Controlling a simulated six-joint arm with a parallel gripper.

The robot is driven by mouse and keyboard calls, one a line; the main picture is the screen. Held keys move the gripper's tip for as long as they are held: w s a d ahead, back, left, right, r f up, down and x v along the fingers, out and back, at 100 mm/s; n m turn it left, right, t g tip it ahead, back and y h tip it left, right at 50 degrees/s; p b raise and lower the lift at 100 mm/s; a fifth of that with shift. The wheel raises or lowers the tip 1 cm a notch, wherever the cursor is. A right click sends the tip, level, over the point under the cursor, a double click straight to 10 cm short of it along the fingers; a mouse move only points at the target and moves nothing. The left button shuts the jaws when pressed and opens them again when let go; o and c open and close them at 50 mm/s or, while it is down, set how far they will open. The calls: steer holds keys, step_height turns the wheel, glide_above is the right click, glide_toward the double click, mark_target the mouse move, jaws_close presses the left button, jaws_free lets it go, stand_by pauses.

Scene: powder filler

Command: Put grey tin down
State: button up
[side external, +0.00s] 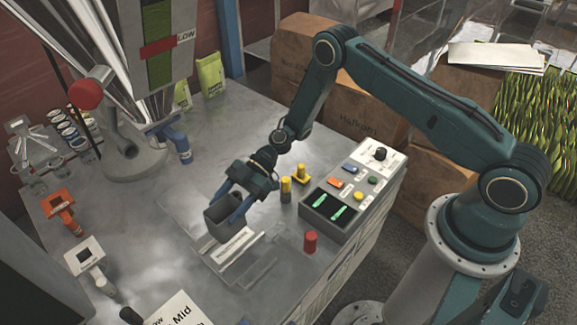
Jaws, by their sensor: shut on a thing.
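The far finger is partly hidden by the tin. The tin is at the back left end of a flat metal plate with a white label (235,245). I cannot tell whether its base touches the surface.
A control box (345,208) with buttons and green displays stands to the right. A red knob (310,241) and yellow posts (286,189) are near it. The filler stand (130,160) is at the back left. Orange (60,205) and white devices (85,255) line the left side.

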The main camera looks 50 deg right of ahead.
steer(key=shift+f, duration=0.2)
steer(key=shift+f, duration=3.15)
steer(key=shift+f, duration=0.6)
steer(key=o, duration=1.2)
steer(key=shift+c, duration=0.2)
steer(key=shift+d, duration=0.15)
steer(key=v, duration=1.3)
steer(key=shift+d, duration=0.25)
steer(key=shift+r, duration=0.1)
